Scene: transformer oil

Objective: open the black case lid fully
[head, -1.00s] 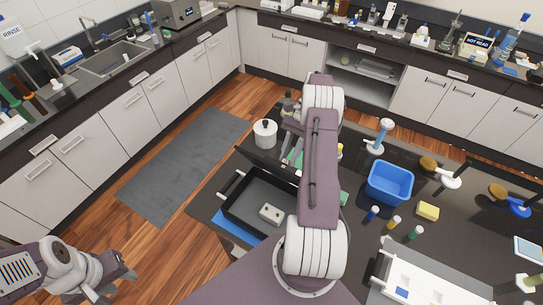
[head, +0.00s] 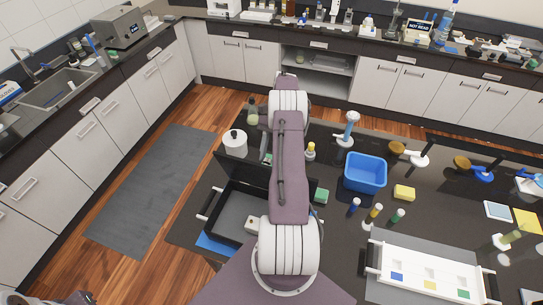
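The black case (head: 218,217) sits at the left part of the dark table, with a light block (head: 252,224) inside. Its dark lid (head: 240,172) stands raised along the case's far side; my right arm covers its right part. The exact lid angle is hard to tell. My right arm reaches forward over the case's right side. My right gripper (head: 265,146) is mostly hidden behind that arm, near the lid's far right; its fingers and any contact with the lid cannot be made out. Only a sliver of my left gripper (head: 75,298) shows at the bottom left edge.
A white pot (head: 235,142) stands just behind the lid. Right of my arm are a green block (head: 321,196), a blue bin (head: 365,172), a yellow sponge (head: 404,193) and small capped vials. A white tray (head: 430,268) lies at front right. Wooden floor borders the table's left.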

